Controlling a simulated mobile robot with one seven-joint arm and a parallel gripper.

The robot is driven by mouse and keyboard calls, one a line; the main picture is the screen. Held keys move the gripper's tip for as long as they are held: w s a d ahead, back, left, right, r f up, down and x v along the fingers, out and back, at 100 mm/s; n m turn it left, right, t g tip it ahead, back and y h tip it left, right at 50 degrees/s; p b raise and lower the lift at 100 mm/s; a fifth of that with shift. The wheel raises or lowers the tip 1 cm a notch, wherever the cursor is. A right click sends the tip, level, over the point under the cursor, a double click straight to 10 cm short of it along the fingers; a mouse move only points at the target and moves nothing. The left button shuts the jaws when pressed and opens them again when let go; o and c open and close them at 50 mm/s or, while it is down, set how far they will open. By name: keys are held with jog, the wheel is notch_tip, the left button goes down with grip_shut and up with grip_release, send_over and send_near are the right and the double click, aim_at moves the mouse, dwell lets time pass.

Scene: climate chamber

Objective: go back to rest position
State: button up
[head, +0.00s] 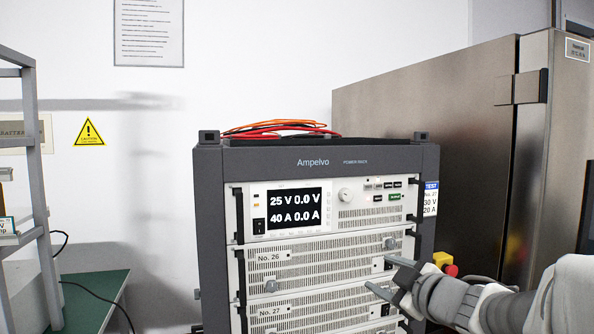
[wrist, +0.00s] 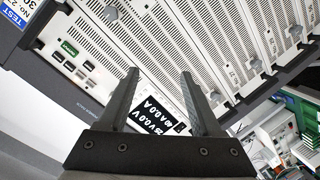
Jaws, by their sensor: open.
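My gripper (head: 388,278) is open and empty in the head view, at the right front of the power rack (head: 210,210), near the panels marked No. 26 and No. 27. In the wrist view my gripper (wrist: 157,82) shows two dark fingers apart, with the rack's front (wrist: 150,45) beyond them. I cannot tell whether a finger touches the rack. The lit display (head: 297,209) reads 25 V 0.0 V and 40 A 0.0 A; it also shows between and behind the fingers in the wrist view (wrist: 155,117).
A tall steel chamber (head: 425,110) stands behind the rack on the right. A yellow and red button (head: 446,264) is close to my arm. Red and orange cables (head: 275,128) lie on the rack. A grey shelf frame (head: 38,180) and green-topped table (head: 95,298) are at the left.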

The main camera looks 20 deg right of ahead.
jog(key=s+a+r+t, duration=0.1)
jog(key=s+r, duration=0.1)
jog(key=r, duration=0.4)
jog(key=s+r+t, duration=0.2)
jog(key=s+r, duration=0.1)
jog(key=r, duration=0.3)
jog(key=shift+s+a+n, duration=0.3)
jog(key=shift+a+n, duration=0.1)
jog(key=s+a+f+m+g+p, duration=0.5)
jog(key=s+a+f+m+g, duration=0.5)
jog(key=s+a+f+g, duration=0.3)
jog(key=s+a+f, duration=0.2)
jog(key=a+f, duration=0.1)
jog(key=f, duration=0.1)
jog(key=shift+s+a, duration=0.15)
jog(key=shift+a, duration=0.15)
